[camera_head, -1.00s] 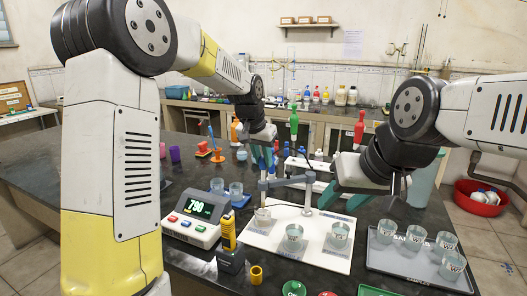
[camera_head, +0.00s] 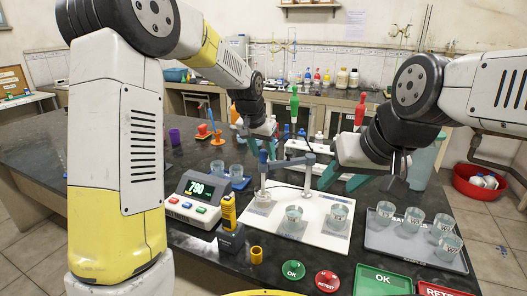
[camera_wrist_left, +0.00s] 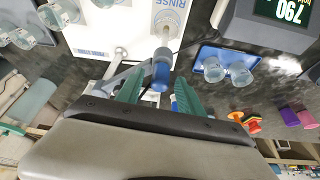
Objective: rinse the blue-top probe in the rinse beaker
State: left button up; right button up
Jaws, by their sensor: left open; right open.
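The blue-top probe (camera_wrist_left: 161,76) stands upright at the stand's arm, its grey shaft running down into the rinse beaker (camera_wrist_left: 165,22). In the head view its top (camera_head: 262,157) is just below my left gripper (camera_head: 262,149). My left gripper (camera_wrist_left: 160,80) is open, with its teal fingers on either side of the blue top. I cannot tell whether they touch it. The rinse beaker (camera_head: 262,199) stands at the left end of the white mat. My right gripper (camera_head: 341,184) is open and empty above the right part of the mat.
The stand's grey arm (camera_head: 288,161) and post are close to both grippers. The meter (camera_head: 196,197) reads 790 at left. A grey tray (camera_head: 385,240) holds several sample beakers. Green and red buttons (camera_head: 293,270) are in front.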

pick_arm(q)
jog(key=v, duration=0.7)
jog(key=shift+s+r, duration=0.15)
jog(key=shift+r, duration=0.15)
jog(key=shift+a, duration=0.1)
jog(key=s+a+n, duration=0.1)
jog(key=s+a, duration=0.3)
jog(key=s, duration=0.5)
jog(key=s+a+r+n+t, duration=0.1)
jog(key=s+a, duration=0.3)
jog(key=s, duration=0.5)
jog(key=s+a+r+n+t, duration=0.1)
jog(key=s+a+n, duration=0.2)
jog(key=s, duration=0.6)
jog(key=shift+s+a, duration=0.35)
jog(key=shift+a, duration=0.1)
dwell(0.3)
